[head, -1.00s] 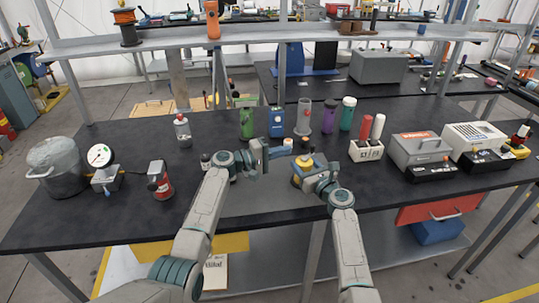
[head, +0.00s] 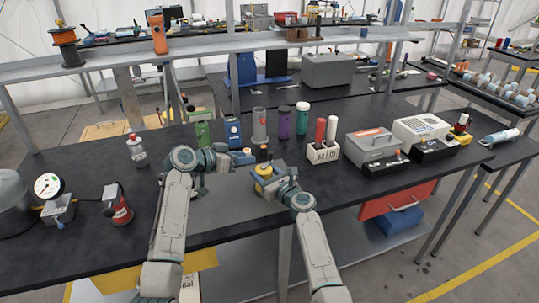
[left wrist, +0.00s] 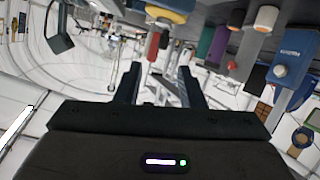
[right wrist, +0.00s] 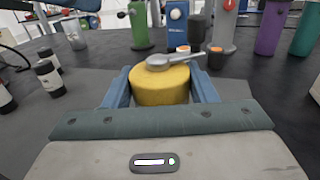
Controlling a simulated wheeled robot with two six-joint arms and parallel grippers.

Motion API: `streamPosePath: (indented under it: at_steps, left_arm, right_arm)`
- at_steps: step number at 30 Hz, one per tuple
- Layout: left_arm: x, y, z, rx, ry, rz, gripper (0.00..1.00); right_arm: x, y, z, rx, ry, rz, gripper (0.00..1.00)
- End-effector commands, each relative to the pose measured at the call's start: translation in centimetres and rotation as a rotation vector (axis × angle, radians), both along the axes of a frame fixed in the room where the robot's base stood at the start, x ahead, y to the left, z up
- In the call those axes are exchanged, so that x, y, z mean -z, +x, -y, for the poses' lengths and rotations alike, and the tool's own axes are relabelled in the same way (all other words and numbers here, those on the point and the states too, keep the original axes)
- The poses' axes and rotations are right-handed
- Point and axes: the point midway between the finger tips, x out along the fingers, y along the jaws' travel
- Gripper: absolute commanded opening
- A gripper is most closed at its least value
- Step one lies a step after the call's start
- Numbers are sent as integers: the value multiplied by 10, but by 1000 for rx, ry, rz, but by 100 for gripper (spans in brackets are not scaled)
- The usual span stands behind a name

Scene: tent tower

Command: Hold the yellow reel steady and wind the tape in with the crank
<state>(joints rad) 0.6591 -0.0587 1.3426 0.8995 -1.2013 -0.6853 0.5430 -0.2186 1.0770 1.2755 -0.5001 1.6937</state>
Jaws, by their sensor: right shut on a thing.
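The yellow reel (head: 264,171) stands on a grey mat on the black bench. In the right wrist view the reel (right wrist: 160,86) sits between the blue fingers of my right gripper (right wrist: 161,88), which is shut on its sides. A grey metal crank (right wrist: 174,60) lies across its top and points right. My left gripper (head: 224,157) is left of the reel, apart from it. In the left wrist view its fingers (left wrist: 160,86) are spread with nothing between them, and the reel's yellow side (left wrist: 168,13) shows at the top edge. The tape cannot be made out.
A small orange-topped item (head: 247,151) is near the left gripper. Bare bench lies right of the reel.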

Motion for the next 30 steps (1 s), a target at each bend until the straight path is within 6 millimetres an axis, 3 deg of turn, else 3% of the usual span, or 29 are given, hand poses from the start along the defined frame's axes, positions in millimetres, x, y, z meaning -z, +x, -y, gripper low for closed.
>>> streamPosePath:
  at_steps: [8,22,30]
  left_arm:
    - [-7,4,5,28,160,139,36]
    - [25,51,66,29,158,136,36]
    - [36,66,85,27,157,136,36]
  right_arm:
    - [0,0,0,0,0,0,13]
    - [0,0,0,0,0,0,13]
    - [0,0,0,0,0,0,13]
